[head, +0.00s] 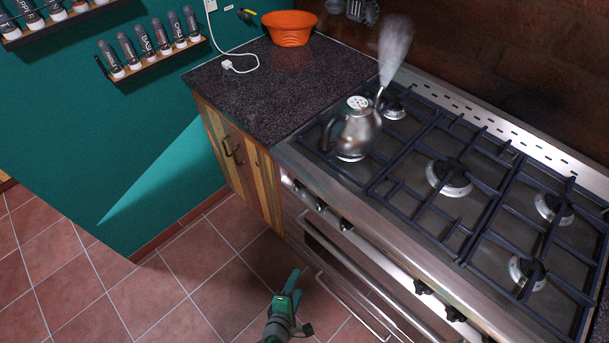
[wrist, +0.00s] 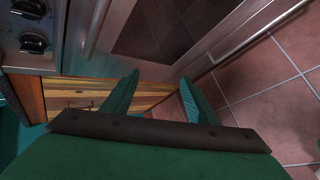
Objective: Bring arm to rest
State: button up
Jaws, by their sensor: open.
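My gripper (head: 290,290) is green and hangs over the tiled floor in front of the stove, low in the head view. In the wrist view its two fingers (wrist: 155,100) stand apart with nothing between them. It faces the wooden cabinet front and the oven front, and I see no contact with either. The rest of my arm is mostly out of the head view.
The stove (head: 330,178) and its oven door handle (head: 375,280) are close to the right of my gripper. A steaming kettle (head: 360,132) stands on a burner. An orange bowl (head: 289,30) sits on the dark counter (head: 258,105). The tiled floor (head: 120,290) to the left is clear.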

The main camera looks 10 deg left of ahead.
jog(key=s+d+r+m+y, duration=0.2)
jog(key=s+d+r+m, duration=0.1)
jog(key=s+r+m, duration=0.6)
jog(key=s+d+r+m+t, duration=0.2)
jog(key=s+r+m, duration=0.1)
jog(key=r+m, duration=0.2)
jog(key=s+d+r+m+t, duration=0.2)
jog(key=s+d+r+m, duration=0.1)
jog(key=r, duration=0.6)
jog(key=s+m, duration=0.1)
jog(key=m, duration=0.1)
jog(key=shift+r+m+h, duration=0.3)
jog(key=shift+r+h, duration=0.05)
jog(key=shift+h, duration=0.05)
